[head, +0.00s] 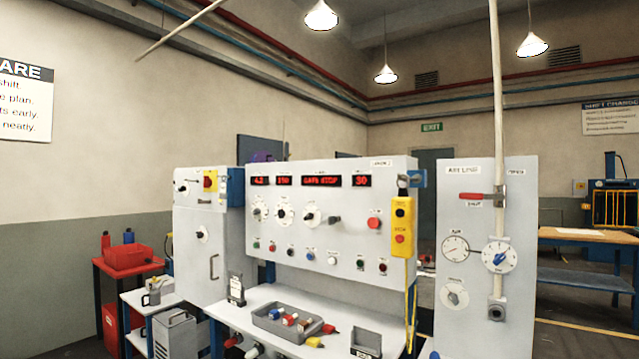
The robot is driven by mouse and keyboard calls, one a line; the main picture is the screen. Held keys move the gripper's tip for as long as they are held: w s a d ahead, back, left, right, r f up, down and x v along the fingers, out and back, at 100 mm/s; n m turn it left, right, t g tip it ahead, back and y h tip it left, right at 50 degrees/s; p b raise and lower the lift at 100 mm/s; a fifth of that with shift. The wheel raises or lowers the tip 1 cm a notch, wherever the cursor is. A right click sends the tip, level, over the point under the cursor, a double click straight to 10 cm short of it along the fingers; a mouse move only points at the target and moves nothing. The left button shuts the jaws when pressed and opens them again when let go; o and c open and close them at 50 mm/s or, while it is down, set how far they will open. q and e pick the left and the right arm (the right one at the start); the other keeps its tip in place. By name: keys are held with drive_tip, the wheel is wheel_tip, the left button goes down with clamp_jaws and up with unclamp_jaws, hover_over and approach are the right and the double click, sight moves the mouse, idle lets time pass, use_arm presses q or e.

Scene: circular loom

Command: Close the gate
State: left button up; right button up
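I cannot make out a gate in the head view. A grey control panel (345,225) stands in the middle, with red displays, one reading "SAFE STOP", and knobs and buttons below. To its right is an upright "AIR LINE" board (470,215) with a vertical pipe (497,90). A red lever (474,196) lies level across the left of that pipe, above a label reading "SHUT". Dials and a blue-marked knob (497,256) sit below. A yellow pendant (402,226) with buttons hangs at the panel's right edge. Neither of my grippers is in view.
A shelf (240,307) below the panel holds a grey tray (262,325) of coloured pieces. A grey cabinet (205,275) stands left of it, beside a red stand with a red toolbox (128,257). A workbench (585,236) stands at the right. A pale rod (180,30) crosses the upper left.

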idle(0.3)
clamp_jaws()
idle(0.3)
